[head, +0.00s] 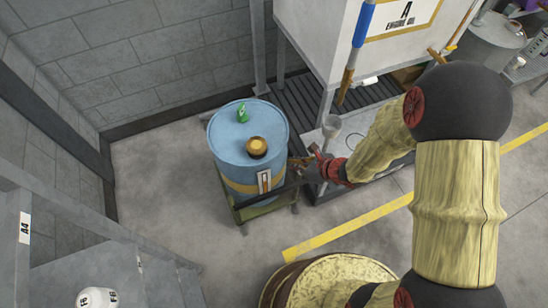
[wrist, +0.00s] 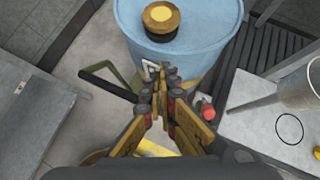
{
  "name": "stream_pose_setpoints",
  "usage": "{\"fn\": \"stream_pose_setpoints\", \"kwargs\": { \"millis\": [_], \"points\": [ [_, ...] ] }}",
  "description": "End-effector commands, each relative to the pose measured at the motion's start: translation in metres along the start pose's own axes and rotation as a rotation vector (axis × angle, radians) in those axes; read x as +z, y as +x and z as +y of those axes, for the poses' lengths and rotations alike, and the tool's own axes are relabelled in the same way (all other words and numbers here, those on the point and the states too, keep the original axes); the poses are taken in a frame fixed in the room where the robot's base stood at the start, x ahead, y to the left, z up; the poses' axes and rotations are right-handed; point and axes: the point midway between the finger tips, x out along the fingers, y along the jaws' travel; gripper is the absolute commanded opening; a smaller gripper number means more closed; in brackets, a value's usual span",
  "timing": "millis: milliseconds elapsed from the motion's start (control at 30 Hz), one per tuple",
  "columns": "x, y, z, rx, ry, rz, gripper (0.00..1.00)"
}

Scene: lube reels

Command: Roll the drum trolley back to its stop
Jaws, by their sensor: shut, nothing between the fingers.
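A blue drum (head: 232,160) with a yellow band stands upright on the green drum trolley (head: 262,209). A yellow-and-black cap and a green fitting sit on the drum's top. My gripper (head: 296,162) is at the drum's right side in the head view. The wrist view shows my gripper (wrist: 162,72) shut and empty, its tips in front of the drum (wrist: 205,52). The trolley's black bar (wrist: 106,86) and green frame (wrist: 126,76) lie left of the tips there. I cannot tell whether the fingers touch the trolley. I cannot make out the stop.
A white cabinet (head: 345,35) marked "A" stands over a dark slatted grate (head: 303,103) at the back right. Grey railings (head: 95,215) are at the left. The floor (head: 160,175) left of the drum is clear.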

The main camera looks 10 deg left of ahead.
Motion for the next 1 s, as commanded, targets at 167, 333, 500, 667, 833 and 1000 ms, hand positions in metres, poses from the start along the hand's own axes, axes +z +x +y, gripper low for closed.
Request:
{"fn": "stream_pose_setpoints", "kwargs": {
  "millis": [167, 333, 500, 667, 833, 1000],
  "points": [
    [-0.005, 0.018, 0.0, -0.004, 0.016, 0.004, 0.0],
    [-0.005, 0.05, 0.0, -0.001, 0.013, 0.004, 0.0],
    [-0.006, 0.084, 0.0, -0.002, 0.014, 0.003, 0.0],
    [0.002, 0.11, -0.001, -0.004, 0.011, 0.001, 0.0],
    [0.017, 0.123, -0.001, -0.003, 0.011, 0.002, 0.0],
    [0.024, 0.129, -0.001, -0.004, 0.014, 0.003, 0.0]
  ]
}}
